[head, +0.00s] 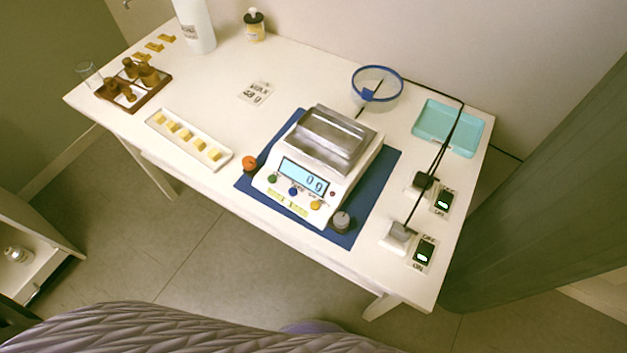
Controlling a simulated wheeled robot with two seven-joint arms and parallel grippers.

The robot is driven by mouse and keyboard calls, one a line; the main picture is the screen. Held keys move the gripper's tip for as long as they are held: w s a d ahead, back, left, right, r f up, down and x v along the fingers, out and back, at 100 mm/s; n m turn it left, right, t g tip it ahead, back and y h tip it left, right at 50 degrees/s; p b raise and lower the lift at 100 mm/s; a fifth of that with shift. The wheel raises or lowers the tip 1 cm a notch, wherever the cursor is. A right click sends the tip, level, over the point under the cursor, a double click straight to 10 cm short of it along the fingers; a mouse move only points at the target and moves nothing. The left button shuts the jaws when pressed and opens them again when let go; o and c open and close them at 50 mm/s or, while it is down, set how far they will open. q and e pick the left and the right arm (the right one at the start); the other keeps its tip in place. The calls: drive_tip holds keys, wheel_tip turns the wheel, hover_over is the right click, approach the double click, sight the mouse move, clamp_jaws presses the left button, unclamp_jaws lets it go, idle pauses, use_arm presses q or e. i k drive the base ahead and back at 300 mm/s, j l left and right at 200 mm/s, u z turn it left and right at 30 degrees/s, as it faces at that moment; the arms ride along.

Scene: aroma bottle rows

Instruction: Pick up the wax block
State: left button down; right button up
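Several small pale yellow blocks that look like wax, one of them in the middle (186,134), sit in a row in a long white tray (223,166) on the left half of the table. They are spaced apart along the tray. I cannot tell from the view which one the task means. Flat orange-yellow pieces (154,46) also lie at the table's far left corner. Neither of my grippers shows in the head view, and nothing is seen touching the blocks.
A scale (318,165) reading about 0 g stands on a blue mat (378,178), with an orange knob-like item (249,163) beside it. A wooden rack (150,91) with brown bottles, a white bottle (194,25), a blue ring (377,83) and a teal tray (432,119) surround it. Free tabletop lies behind the white tray.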

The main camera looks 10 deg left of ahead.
sight(214, 154)
drive_tip(key=u, duration=1.15)
